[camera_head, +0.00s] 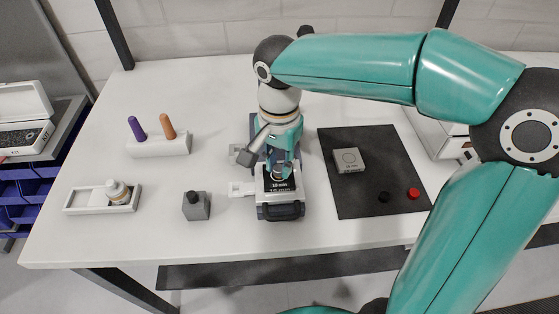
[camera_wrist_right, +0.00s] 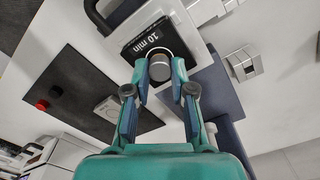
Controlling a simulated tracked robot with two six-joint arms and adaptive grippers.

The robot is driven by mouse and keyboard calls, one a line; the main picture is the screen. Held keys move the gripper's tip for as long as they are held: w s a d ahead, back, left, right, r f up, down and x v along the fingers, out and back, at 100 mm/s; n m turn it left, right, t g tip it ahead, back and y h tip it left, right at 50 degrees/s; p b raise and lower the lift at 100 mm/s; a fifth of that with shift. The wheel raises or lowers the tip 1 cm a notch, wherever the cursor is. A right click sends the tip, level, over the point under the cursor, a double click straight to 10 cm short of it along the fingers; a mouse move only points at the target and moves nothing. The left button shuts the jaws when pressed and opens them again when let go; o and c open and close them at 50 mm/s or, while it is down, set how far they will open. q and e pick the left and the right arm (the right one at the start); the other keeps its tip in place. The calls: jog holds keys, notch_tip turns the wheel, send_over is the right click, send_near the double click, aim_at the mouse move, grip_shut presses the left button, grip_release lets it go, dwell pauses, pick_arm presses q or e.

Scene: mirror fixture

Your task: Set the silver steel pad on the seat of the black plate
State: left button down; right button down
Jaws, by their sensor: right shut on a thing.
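My right gripper (camera_head: 277,171) is low over the black plate (camera_head: 281,187), which has white "10 min" lettering. In the right wrist view, its fingertips (camera_wrist_right: 159,70) are shut on a short round silver pad with a brownish face (camera_wrist_right: 158,67). The pad is over the pale ring of the seat (camera_wrist_right: 165,50) on the black plate (camera_wrist_right: 138,47). I cannot tell whether the pad touches the seat. In the head view the fingers mostly hide the pad and ring. My left gripper is not in view.
A dark mat (camera_head: 360,200) to the right holds a grey block (camera_head: 348,160), a black knob (camera_head: 384,197) and a red knob (camera_head: 413,193). A grey block (camera_head: 196,206), a bottle tray (camera_head: 76,206) and a white holder (camera_head: 160,147) stand left. The front table edge is clear.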

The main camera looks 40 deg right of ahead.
jog(key=shift+f+b, duration=0.3)
jog(key=shift+f, duration=0.15)
dwell(0.3)
jog(key=c, duration=0.9)
grip_release()
jog(key=shift+r, duration=0.2)
notch_tip(320, 180, up, 12)
jog(key=shift+f, duration=0.2)
